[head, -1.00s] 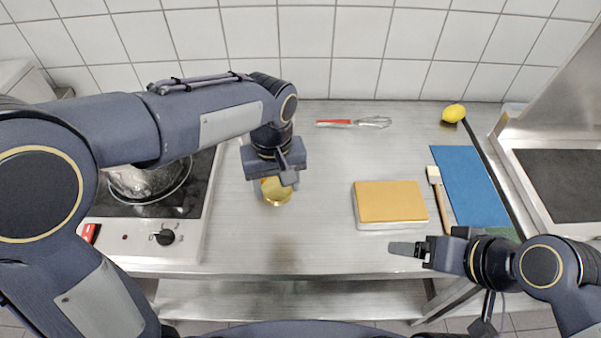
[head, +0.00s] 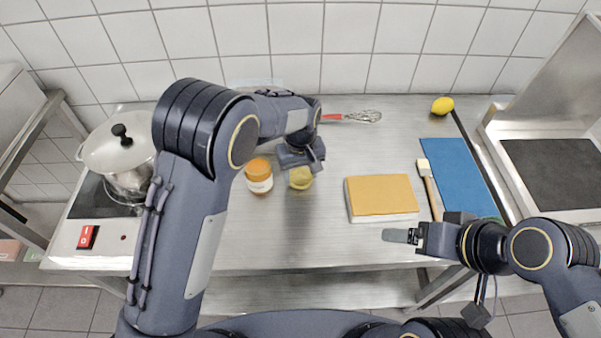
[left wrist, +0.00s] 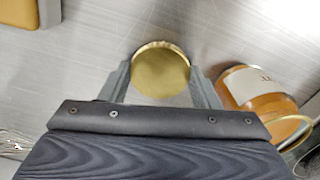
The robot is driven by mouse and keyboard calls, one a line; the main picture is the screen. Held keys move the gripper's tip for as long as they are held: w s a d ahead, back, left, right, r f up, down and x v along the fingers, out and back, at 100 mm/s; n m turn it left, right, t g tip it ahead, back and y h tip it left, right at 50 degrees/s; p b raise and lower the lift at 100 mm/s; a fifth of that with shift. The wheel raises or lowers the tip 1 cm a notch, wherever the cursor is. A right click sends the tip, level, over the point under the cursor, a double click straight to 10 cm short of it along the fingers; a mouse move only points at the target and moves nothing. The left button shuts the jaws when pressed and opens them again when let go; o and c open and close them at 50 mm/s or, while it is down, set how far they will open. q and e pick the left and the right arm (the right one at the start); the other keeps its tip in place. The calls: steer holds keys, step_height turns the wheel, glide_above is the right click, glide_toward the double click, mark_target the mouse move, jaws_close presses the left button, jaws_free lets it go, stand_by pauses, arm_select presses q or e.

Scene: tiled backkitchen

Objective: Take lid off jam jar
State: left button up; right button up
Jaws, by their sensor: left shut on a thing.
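The jam jar (head: 259,180) stands upright on the steel counter, with a white label and orange contents showing at its uncovered top. It also shows at the right of the left wrist view (left wrist: 258,92). The round gold lid (head: 300,179) is apart from the jar, to its right in the head view. My left gripper (head: 308,172) is shut on the lid; in the left wrist view the lid (left wrist: 160,70) sits between the two fingers. Its height above the counter is hard to tell. My right gripper (head: 402,236) hangs near the counter's front edge, seen side-on, its opening unclear.
A lidded pot (head: 118,155) stands on the hob at the left. A yellow-topped block (head: 381,198), a brush (head: 428,185), a blue mat (head: 463,180), a lemon (head: 442,106) and a red-handled whisk (head: 362,116) lie right and behind. Counter between jar and block is mostly clear.

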arm_select(q)
steer(key=shift+f, duration=0.35)
steer(key=shift+f, duration=0.1)
steer(key=shift+f, duration=0.15)
steer(key=o, duration=1.1)
